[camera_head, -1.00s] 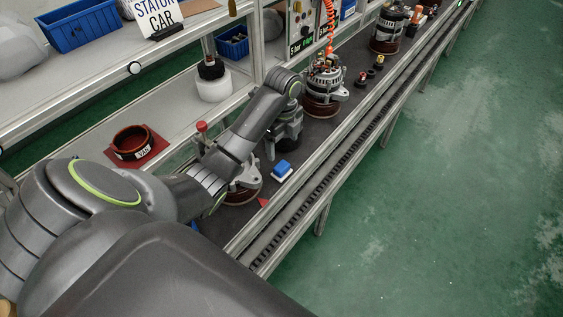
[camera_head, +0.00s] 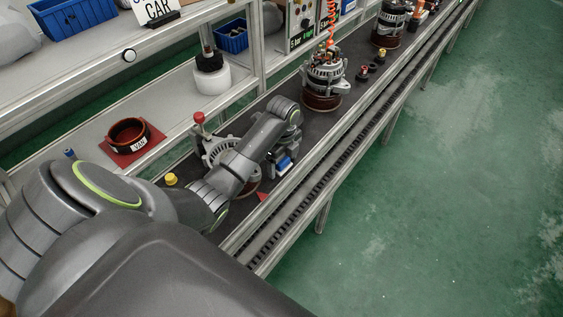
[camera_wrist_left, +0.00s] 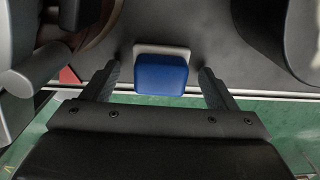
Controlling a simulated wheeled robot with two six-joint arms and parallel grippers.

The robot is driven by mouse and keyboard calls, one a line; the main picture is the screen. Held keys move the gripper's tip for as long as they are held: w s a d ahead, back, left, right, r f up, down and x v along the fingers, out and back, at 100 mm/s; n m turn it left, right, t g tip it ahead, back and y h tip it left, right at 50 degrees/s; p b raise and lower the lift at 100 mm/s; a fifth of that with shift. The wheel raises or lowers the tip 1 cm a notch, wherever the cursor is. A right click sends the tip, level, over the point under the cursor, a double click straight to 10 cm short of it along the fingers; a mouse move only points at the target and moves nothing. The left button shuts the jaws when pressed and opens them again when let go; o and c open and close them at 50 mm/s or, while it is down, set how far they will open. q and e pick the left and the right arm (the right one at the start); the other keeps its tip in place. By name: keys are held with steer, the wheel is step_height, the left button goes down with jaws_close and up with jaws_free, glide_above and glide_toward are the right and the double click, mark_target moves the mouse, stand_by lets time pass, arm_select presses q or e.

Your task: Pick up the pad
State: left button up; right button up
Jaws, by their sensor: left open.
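The pad (camera_head: 284,164) is a small blue block on a white base, lying on the dark conveyor line and partly covered by my left gripper (camera_head: 283,152) in the head view. In the left wrist view the pad (camera_wrist_left: 160,75) lies between the two separated fingers of my left gripper (camera_wrist_left: 159,78), with a gap on both sides. The gripper is open and holds nothing. Its fingertips are hard to make out in the head view. My right gripper is not in view.
An alternator part (camera_head: 216,152) on a brown base sits beside the pad, partly behind my arm. Another alternator (camera_head: 324,75) stands farther along the line. A conveyor rail (camera_head: 333,150) edges the line.

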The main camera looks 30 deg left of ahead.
arm_select(q)
steer(key=c, duration=1.1)
steer(key=shift+r, duration=0.1)
step_height(320, 180, up, 5)
steer(key=shift+r, duration=0.2)
step_height(320, 180, up, 3)
steer(key=shift+r+p, duration=0.2)
steer(key=shift+p, duration=0.55)
steer(key=shift+r+p, duration=0.6)
